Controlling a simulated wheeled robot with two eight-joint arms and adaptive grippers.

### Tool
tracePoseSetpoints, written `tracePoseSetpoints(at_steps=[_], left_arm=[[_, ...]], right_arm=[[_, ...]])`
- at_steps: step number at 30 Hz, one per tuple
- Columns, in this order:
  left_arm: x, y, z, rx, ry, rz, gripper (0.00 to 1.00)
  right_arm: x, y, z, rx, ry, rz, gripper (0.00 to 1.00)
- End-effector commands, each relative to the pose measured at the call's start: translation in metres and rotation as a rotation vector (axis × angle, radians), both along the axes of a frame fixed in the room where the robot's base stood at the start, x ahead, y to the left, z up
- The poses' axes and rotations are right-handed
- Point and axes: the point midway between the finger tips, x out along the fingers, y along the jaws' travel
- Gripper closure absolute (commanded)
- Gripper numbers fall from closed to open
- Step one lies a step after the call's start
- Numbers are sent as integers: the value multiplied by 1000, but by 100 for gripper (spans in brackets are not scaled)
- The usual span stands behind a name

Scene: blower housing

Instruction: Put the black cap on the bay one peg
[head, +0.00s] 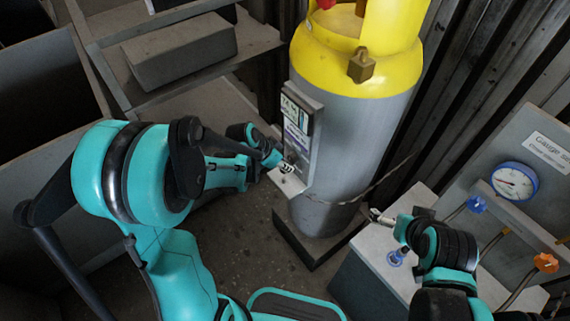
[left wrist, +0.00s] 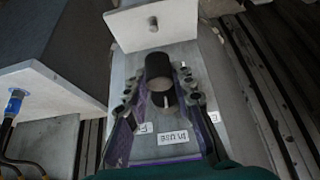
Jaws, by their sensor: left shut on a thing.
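My left gripper (head: 284,167) is at the lower part of the grey panel (head: 301,140) beside the gas cylinder. In the left wrist view its two fingers (left wrist: 160,84) are on either side of the black cap (left wrist: 158,65), a dark upright cylinder, and are shut on it. A small light pin (left wrist: 167,101) shows just below the cap; I cannot tell whether it is the bay one peg. A short dark stub (left wrist: 153,22) stands on a pale block beyond. In the head view the cap is too small to make out. My right gripper (head: 379,216) is near the grey bench; its jaw state is unclear.
The grey cylinder (head: 345,145) with its yellow top stands in the middle on a dark base. A gauge board (head: 515,180) with blue and orange knobs is at right. A grey box (head: 180,52) sits on a shelf at back left.

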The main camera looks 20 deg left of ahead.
Motion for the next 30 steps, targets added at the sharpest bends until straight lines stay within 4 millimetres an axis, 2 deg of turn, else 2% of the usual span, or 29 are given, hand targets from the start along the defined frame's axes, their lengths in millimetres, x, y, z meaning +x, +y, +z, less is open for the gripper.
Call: tracePoseSetpoints(at_steps=[8,17,20,30], left_arm=[[0,0,-17,0,0,-1,95],[0,0,-47,1,0,0,95],[0,0,-42,1,1,1,95],[0,0,-49,1,1,1,95]], right_arm=[[0,0,-14,0,0,0,0],[0,0,-37,0,0,0,0],[0,0,-32,0,0,0,0],[0,0,-39,0,0,0,0]])
